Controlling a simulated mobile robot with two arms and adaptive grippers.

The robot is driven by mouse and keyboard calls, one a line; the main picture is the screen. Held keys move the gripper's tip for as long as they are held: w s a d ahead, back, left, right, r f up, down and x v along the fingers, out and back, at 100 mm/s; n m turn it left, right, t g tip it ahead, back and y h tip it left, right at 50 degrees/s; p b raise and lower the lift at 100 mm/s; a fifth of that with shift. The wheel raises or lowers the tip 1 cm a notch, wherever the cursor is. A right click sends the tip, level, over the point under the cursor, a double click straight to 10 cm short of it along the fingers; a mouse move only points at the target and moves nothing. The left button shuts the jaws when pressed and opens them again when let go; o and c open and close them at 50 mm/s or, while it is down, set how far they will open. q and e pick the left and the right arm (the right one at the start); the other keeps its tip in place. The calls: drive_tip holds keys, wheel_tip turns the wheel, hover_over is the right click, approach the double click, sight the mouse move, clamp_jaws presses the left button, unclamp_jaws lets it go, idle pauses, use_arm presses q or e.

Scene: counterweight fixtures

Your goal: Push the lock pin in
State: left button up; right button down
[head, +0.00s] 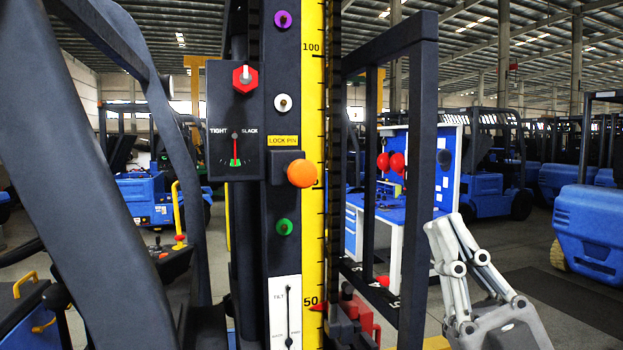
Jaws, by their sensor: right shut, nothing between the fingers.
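The lock pin (302,173) has a round orange knob. It sticks out from a dark block on the black mast column, under a yellow label (283,140) reading LOCK PIN. How deep the pin sits cannot be told from this angle. My right gripper (442,226) is at the lower right, its grey fingers pointing up and left. It is shut and empty, to the right of and below the knob, apart from it. My left gripper is not in view.
A yellow scale (313,80) runs beside the knob. A tight/slack gauge (235,150) with a red hexagonal knob (245,79) is on the left. A dark upright frame (418,180) stands between the column and my right gripper. Purple, white and green knobs line the column.

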drive_tip(key=s+a+r+n+g, duration=0.3)
drive_tip(key=s+a+n+g, duration=0.3)
drive_tip(key=a+n+g, duration=0.75)
drive_tip(key=w+d+r+m+t+h, duration=0.1)
drive_tip(key=w+d+m+t+h, duration=0.3)
drive_tip(key=d+h, duration=0.3)
drive_tip(key=shift+w+r+t+h, duration=0.3)
drive_tip(key=shift+r+t+h, duration=0.1)
drive_tip(key=shift+t+h, duration=0.15)
